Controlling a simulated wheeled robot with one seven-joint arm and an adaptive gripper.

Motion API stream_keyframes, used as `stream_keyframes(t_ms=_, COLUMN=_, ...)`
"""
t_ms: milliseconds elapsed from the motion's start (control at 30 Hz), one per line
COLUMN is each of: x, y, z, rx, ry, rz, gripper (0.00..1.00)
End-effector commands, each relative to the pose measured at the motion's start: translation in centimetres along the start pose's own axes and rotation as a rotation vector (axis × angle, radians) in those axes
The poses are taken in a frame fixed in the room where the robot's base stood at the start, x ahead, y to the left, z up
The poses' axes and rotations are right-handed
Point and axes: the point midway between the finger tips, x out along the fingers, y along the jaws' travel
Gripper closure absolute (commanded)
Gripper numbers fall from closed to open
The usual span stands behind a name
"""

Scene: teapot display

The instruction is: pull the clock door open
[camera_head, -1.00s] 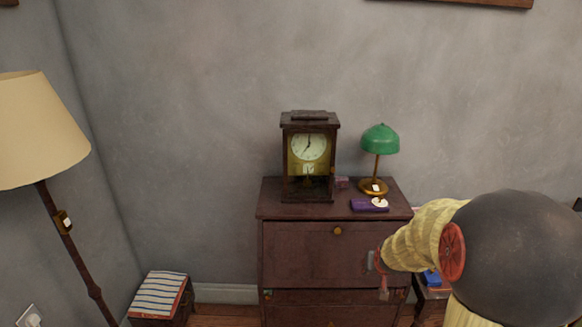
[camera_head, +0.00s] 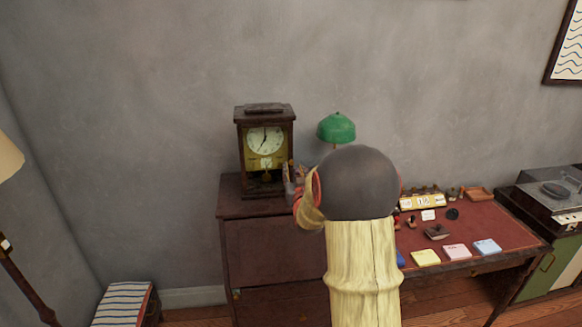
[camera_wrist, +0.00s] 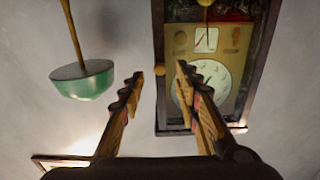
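The clock (camera_head: 265,145) is a dark wooden case with a pale round dial. It stands upright on the dark cabinet (camera_head: 235,207), and its front door looks shut. My gripper (camera_head: 290,172) is at the right side of the clock in the head view, partly hidden by my own arm. In the wrist view the picture is upside down, and the clock (camera_wrist: 215,45) fills the right part. My gripper (camera_wrist: 160,72) is open there with nothing between its fingers. One fingertip overlaps the clock's edge near the dial. I cannot tell whether it touches.
A green lamp (camera_head: 336,127) stands close to the right of the clock; it also shows in the wrist view (camera_wrist: 82,80). A desk with a red top (camera_head: 490,232) and small items lies to the right. Free wall is left of the clock.

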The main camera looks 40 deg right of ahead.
Motion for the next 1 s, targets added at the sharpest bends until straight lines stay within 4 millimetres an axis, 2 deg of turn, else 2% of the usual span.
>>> stream_keyframes(t_ms=100, x=1.8, y=0.0, z=0.1, rx=0.0, ry=-0.001, rz=0.0, gripper=0.67)
stream_keyframes(t_ms=300, x=3.7, y=0.0, z=0.1, rx=0.0, ry=-0.002, rz=0.0, gripper=0.67)
stream_keyframes(t_ms=667, x=4.2, y=0.0, z=0.1, rx=0.0, ry=-0.002, rz=0.0, gripper=0.67)
stream_keyframes(t_ms=1000, x=4.2, y=0.0, z=0.1, rx=0.0, ry=-0.002, rz=0.0, gripper=0.86)
